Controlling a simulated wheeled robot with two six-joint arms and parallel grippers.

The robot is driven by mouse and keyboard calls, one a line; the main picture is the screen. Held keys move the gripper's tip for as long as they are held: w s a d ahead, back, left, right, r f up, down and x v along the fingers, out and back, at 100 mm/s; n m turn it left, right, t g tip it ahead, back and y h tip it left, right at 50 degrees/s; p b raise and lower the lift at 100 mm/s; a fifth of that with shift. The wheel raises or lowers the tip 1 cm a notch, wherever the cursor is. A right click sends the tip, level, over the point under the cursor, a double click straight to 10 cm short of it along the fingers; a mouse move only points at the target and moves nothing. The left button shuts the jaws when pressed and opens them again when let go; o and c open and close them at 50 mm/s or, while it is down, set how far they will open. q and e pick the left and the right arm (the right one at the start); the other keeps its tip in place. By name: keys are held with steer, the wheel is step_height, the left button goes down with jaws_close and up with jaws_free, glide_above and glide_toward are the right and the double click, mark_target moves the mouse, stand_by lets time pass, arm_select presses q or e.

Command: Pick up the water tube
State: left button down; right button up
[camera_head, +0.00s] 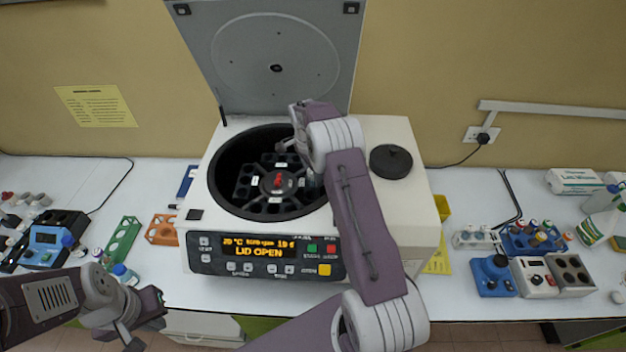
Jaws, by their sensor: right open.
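No water tube can be made out for certain. The centrifuge (379,133) stands in the middle with its lid (275,45) raised and its display reading "LID OPEN". Its rotor (254,194) has several dark slots and a red centre knob (278,181). My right arm reaches over the centrifuge from the lower right. My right gripper (288,146) is at the back right of the bowl, open, largely hidden by its own wrist. My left gripper (150,312) is low at the left, in front of the centrifuge and apart from it; its jaw opening is unclear.
A green rack (122,240) and an orange rack (161,230) lie left of the centrifuge. A blue device (46,245) is at far left. At right stand a blue tube rack (532,239), a blue mixer (492,277) and a heater block (568,274). The bench between has some clear room.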

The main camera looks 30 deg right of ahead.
steer(key=shift+f, duration=0.1)
steer(key=c, duration=0.4)
steer(key=shift+w+f, duration=0.15)
steer(key=shift+w, duration=0.25)
jaws_close()
arm_select(q)
steer(key=shift+w+f, duration=0.15)
steer(key=shift+w, duration=0.15)
arm_select(e)
steer(key=shift+s, duration=0.15)
